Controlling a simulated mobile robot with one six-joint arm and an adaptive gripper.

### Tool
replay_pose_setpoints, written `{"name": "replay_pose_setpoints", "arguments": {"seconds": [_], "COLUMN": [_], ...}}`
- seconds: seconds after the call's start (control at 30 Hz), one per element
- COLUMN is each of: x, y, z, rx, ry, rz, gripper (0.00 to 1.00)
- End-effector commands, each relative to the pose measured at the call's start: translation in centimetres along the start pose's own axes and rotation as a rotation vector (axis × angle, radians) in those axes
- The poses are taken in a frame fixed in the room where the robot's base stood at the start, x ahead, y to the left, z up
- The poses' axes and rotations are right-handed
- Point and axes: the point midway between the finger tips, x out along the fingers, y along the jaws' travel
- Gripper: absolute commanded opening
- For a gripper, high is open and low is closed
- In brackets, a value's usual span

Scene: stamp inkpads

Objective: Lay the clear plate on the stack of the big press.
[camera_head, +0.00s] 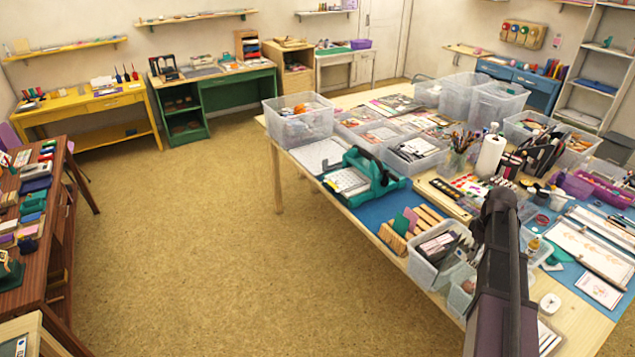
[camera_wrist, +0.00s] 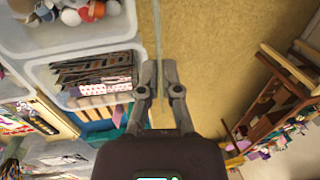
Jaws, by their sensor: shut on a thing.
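In the wrist view, my gripper (camera_wrist: 159,66) is shut on a thin clear plate (camera_wrist: 158,30), seen nearly edge-on as a pale line running up from the fingertips. The plate is in the air, away from the press. In the head view, a teal press (camera_head: 377,172), which looks like the big press, stands on the near left part of the long table. A flat stack with a pale, gridded top (camera_head: 346,181) lies on its bed. My arm covers part of the table in the head view, and neither my gripper nor the clear plate can be made out there.
A clear bin (camera_head: 298,124) stands behind the press, and a wooden rack (camera_head: 392,238) in front of it. Several bins and paint sets crowd the long table. In the wrist view, a bin of cards (camera_wrist: 95,78) lies left of my fingers. Open floor (camera_head: 190,240) lies left.

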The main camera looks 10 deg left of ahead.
Motion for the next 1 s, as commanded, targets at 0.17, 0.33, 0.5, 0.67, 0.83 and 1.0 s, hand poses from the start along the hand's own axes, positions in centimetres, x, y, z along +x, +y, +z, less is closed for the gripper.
{"name": "replay_pose_setpoints", "arguments": {"seconds": [0.17,0.33,0.5,0.67,0.83,1.0], "x": [2.7,3.8,4.0,4.0,4.0,4.0], "y": [0.5,0.6,0.7,0.6,0.6,0.6], "z": [0.0,-0.1,-0.1,-0.1,-0.1,-0.2], "rx": [0.0,-0.001,-0.001,-0.002,-0.002,-0.003], "ry": [0.0,0.0,0.0,0.0,0.0,-0.001], "rz": [0.0,0.0,0.0,0.0,0.0,0.0], "gripper": [0.0,0.0,0.0,0.0,0.0,0.0]}}
